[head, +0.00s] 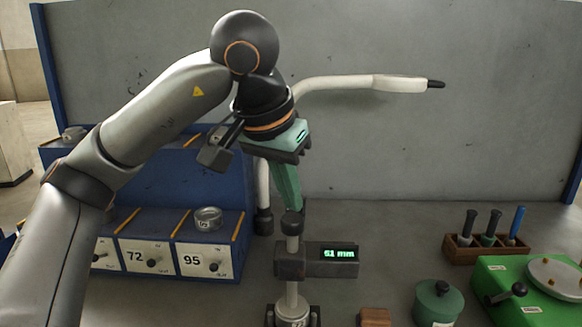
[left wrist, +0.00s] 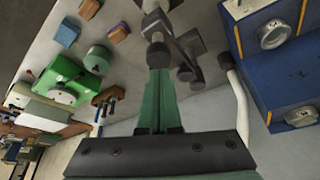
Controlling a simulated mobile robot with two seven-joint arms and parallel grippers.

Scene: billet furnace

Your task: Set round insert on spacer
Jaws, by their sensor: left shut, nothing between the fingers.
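My left gripper (head: 290,205) points down with its green fingers together and empty. Its tips are at the dark knob (head: 292,222) on top of the gauge post; I cannot tell whether they touch. The wrist view shows the fingers (left wrist: 158,75) close to that knob (left wrist: 158,54). A round metal piece (head: 208,218), possibly the round insert, sits on the blue rack's lower step. A metal cylinder (head: 292,314) stands under the gauge post, cut by the picture's bottom edge; I cannot tell whether it includes the spacer. My right gripper is out of view.
The gauge display (head: 338,254) glows green. The blue rack (head: 235,262) has numbered drawers. Right of the gauge are a brown block (head: 375,317), a green lidded pot (head: 438,303), a green machine (head: 520,300) and a tool holder (head: 484,249). A pale jointed arm (head: 345,84) rises behind.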

